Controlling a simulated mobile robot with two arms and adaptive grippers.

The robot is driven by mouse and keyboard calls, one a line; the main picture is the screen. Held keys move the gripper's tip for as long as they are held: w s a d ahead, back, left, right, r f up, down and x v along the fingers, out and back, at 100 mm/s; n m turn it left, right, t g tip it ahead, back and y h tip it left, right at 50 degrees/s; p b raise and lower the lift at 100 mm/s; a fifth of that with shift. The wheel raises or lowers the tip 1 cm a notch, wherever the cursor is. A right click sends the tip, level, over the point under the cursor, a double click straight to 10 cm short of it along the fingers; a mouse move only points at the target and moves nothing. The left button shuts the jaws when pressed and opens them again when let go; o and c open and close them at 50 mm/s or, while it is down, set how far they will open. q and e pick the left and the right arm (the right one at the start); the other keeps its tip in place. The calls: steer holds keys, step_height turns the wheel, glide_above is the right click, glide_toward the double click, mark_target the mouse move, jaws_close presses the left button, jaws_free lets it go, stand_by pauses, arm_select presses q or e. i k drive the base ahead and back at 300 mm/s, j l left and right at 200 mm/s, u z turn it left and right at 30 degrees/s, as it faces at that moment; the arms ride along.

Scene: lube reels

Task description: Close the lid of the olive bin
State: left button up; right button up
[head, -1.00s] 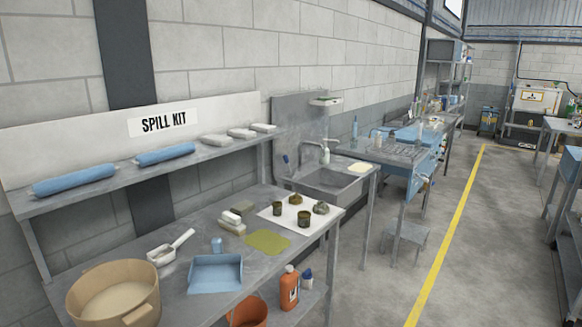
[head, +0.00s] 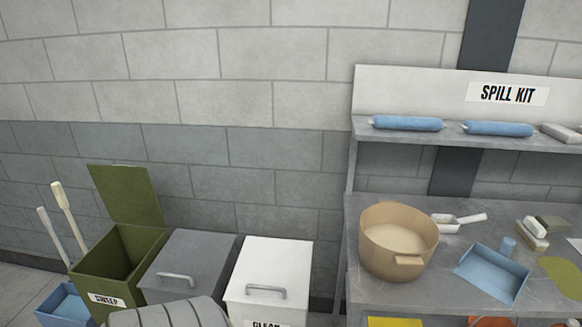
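The olive bin (head: 92,283) stands at the lower left of the head view, against the block wall, with a white label reading "SWEEP" on its front. Its lid (head: 127,195) is open, standing up and leaning back toward the wall, and the inside looks dark. The lower part of the bin is cut off by the picture edge. Neither of my grippers shows in the head view.
A grey lidded bin (head: 190,258) and a white lidded bin (head: 268,270) stand right of the olive bin, both shut. A ribbed grey object (head: 170,314) is in front. A blue container (head: 66,306) and long handles are at left. The spill kit bench (head: 365,295) is right.

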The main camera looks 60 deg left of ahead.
mark_target(127, 193)
steer(key=u, duration=3.15)
